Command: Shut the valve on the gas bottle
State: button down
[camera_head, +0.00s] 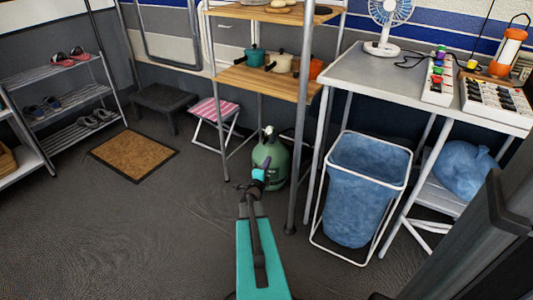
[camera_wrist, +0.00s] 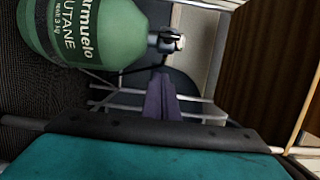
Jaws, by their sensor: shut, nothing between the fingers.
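My gripper (camera_head: 259,173) is in front of the bottle in the head view. In the wrist view my gripper (camera_wrist: 160,76) is shut and empty, its tips just below the valve in the picture, with no visible contact.
Rack posts (camera_head: 293,180) stand just right of the bottle. A blue-lined bin (camera_head: 357,190) in a white frame is further right, under a table (camera_head: 400,75). A striped stool (camera_head: 216,110) and a doormat (camera_head: 133,154) are to the left. The floor at front left is clear.

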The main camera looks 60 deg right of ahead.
aim_at(265, 140)
jog(key=shift+w+d+b, duration=0.7)
jog(key=shift+w+d, duration=0.35)
jog(key=shift+d, duration=0.55)
jog(key=shift+w+d+b, duration=0.65)
jog(key=shift+w+d, duration=0.45)
jog(key=shift+d, duration=0.5)
jog(key=shift+w+d+b, duration=0.7)
jog(key=shift+w+d, duration=0.35)
jog(key=shift+d, duration=0.55)
jog(key=shift+s+d, duration=0.1)
